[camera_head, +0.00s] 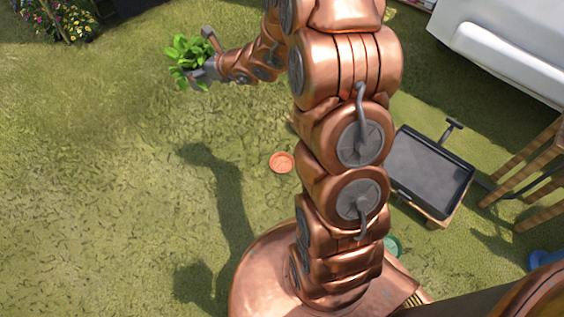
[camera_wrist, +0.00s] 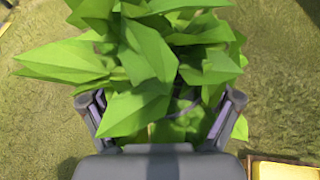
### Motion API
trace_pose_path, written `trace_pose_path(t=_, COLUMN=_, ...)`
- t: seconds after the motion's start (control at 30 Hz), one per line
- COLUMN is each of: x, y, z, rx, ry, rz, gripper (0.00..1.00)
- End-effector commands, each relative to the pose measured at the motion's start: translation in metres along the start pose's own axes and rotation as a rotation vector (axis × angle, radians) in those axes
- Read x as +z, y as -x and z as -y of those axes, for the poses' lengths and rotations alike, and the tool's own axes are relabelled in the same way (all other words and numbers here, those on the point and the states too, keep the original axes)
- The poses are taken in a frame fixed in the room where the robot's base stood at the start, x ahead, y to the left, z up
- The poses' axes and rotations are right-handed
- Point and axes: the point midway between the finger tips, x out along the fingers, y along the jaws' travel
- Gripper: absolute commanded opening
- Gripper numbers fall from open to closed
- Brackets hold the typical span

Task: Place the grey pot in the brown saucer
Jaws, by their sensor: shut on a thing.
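A leafy green plant (camera_head: 180,48) is at my gripper (camera_head: 205,70) at the upper left of the head view, held out over the grass. In the wrist view the leaves (camera_wrist: 150,55) fill the space between and above the two fingers of my gripper (camera_wrist: 163,108). The gripper is shut on the plant's pot, which the leaves and fingers almost wholly hide. The small round orange-brown saucer (camera_head: 282,162) lies on the grass, below and right of the gripper in the head view, and looks empty. I do not see the saucer in the wrist view.
A dark tray-like cart (camera_head: 430,172) stands right of my arm, near wooden legs (camera_head: 530,160). A white rounded body (camera_head: 510,45) is at the upper right. Flowers (camera_head: 60,18) grow at the upper left. Open grass surrounds the saucer's left side. A yellow-edged object (camera_wrist: 285,168) shows in the wrist view.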

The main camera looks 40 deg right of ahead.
Motion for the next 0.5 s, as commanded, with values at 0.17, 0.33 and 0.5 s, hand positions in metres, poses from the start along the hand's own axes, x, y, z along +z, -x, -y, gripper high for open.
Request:
trace_pose_path(t=0.17, x=-0.043, y=-0.016, z=0.013, rx=0.025, ry=0.005, rz=0.002, gripper=0.41)
trace_pose_path(t=0.33, x=-0.086, y=-0.027, z=0.024, rx=0.043, ry=0.014, rz=0.001, gripper=0.41)
trace_pose_path(t=0.5, x=-0.132, y=-0.035, z=0.033, rx=0.056, ry=0.017, rz=0.001, gripper=0.41)
